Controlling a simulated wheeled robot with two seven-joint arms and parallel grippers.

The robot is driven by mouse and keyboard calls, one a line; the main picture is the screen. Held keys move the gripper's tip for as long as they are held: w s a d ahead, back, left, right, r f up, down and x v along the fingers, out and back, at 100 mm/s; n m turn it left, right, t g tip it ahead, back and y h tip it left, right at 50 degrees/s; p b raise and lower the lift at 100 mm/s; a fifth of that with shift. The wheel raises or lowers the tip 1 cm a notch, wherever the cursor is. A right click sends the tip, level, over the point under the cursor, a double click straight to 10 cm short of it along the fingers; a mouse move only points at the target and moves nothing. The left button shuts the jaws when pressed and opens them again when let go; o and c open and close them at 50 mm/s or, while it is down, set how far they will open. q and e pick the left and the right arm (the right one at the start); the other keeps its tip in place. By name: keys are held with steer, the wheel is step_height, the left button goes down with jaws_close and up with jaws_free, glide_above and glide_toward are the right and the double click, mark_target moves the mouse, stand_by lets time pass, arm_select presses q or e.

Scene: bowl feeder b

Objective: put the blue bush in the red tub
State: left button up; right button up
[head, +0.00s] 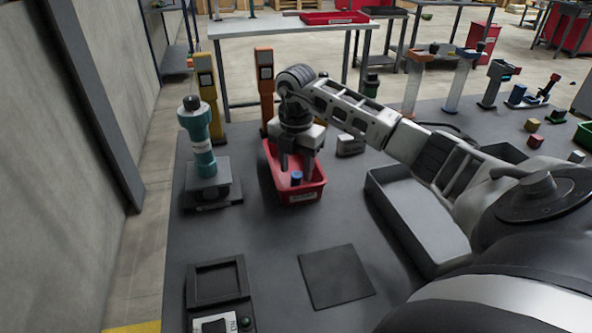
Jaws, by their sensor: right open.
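The red tub (303,196) stands on the dark table left of centre, in the head view. The blue bush (296,177) is a small blue cylinder inside the tub, near its front wall. My right gripper (297,168) points down over the tub, its fingers apart and open on either side above the blue bush. I cannot tell whether a finger touches the bush. The back of the tub is partly hidden by my right gripper. My left gripper is not in view.
A teal device (201,145) stands left of the tub. Yellow (208,95) and orange (264,88) posts stand behind. A grey tray (415,220) lies right, under my right arm. A dark square plate (335,276) lies in front. The table between plate and tub is clear.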

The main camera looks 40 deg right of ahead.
mark_target(296, 174)
step_height(296, 174, up, 10)
steer(key=shift+r, duration=0.25)
stand_by(0.6)
